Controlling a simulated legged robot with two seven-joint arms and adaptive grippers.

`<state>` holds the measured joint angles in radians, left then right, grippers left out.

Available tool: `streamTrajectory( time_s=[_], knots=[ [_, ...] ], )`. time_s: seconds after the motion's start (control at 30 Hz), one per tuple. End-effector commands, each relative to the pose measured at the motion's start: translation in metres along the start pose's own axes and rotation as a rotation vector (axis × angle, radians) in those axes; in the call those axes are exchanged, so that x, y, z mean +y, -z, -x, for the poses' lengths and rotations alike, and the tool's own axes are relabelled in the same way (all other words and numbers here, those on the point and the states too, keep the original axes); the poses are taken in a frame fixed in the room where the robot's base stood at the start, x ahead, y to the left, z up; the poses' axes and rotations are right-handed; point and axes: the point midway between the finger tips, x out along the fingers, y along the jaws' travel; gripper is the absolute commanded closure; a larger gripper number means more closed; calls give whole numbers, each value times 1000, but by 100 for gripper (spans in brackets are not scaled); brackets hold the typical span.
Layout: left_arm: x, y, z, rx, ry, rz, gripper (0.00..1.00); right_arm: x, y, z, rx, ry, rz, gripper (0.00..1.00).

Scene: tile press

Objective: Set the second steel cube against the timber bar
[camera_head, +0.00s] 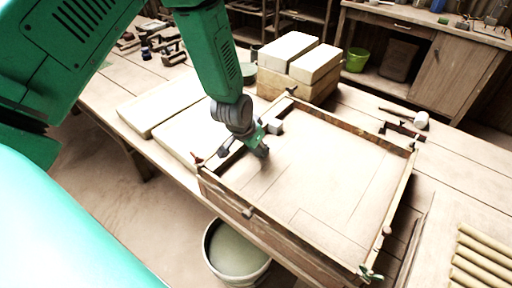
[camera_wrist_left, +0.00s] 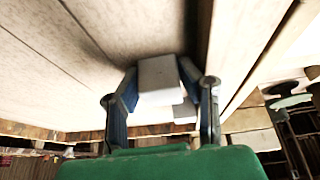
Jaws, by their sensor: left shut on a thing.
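My left gripper (camera_head: 245,152) points down inside the shallow wooden frame, near its left rim. In the left wrist view its two fingers (camera_wrist_left: 166,92) are shut on a pale grey steel cube (camera_wrist_left: 158,76). A smaller grey block face (camera_wrist_left: 185,112) shows just below that cube, partly hidden; I cannot tell whether the two touch. In the head view a grey steel cube (camera_head: 275,127) shows just right of the gripper, near the far left corner. A long timber bar (camera_wrist_left: 232,45) runs beside the right finger in the wrist view. Contact between held cube and bar cannot be told.
The wooden frame (camera_head: 290,235) has clamps at its corners and a mostly clear floor. Pale slabs (camera_head: 165,105) lie to its left and stacked blocks (camera_head: 300,60) stand behind. A mallet (camera_head: 421,120) lies to the right. A bucket (camera_head: 235,255) stands below the table's edge.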

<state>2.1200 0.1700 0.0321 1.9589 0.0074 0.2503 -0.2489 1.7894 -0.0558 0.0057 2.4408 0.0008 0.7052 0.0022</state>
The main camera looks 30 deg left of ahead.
Motion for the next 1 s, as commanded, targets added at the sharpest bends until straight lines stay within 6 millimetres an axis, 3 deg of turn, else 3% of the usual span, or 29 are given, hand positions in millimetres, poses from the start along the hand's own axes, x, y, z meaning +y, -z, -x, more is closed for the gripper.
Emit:
streamTrajectory(
  time_s=[0.17,0.2,0.23,0.57,0.67,1.0],
  knots=[
    [-6,-3,-1,-7,14,8,100,1,0,-1,0,-1,-2,60],
    [-6,-4,-2,-8,13,8,62,1,0,-1,0,-1,-2,60],
    [-6,-4,-1,-8,12,8,60,1,0,-1,0,-1,-2,60],
    [-6,-3,4,-5,8,6,60,1,0,0,0,-1,-2,60],
    [-5,-2,16,-3,10,6,60,0,0,1,0,-1,-1,60],
    [-3,-1,88,-2,11,4,60,1,0,4,0,-1,-1,60]
  ],
)
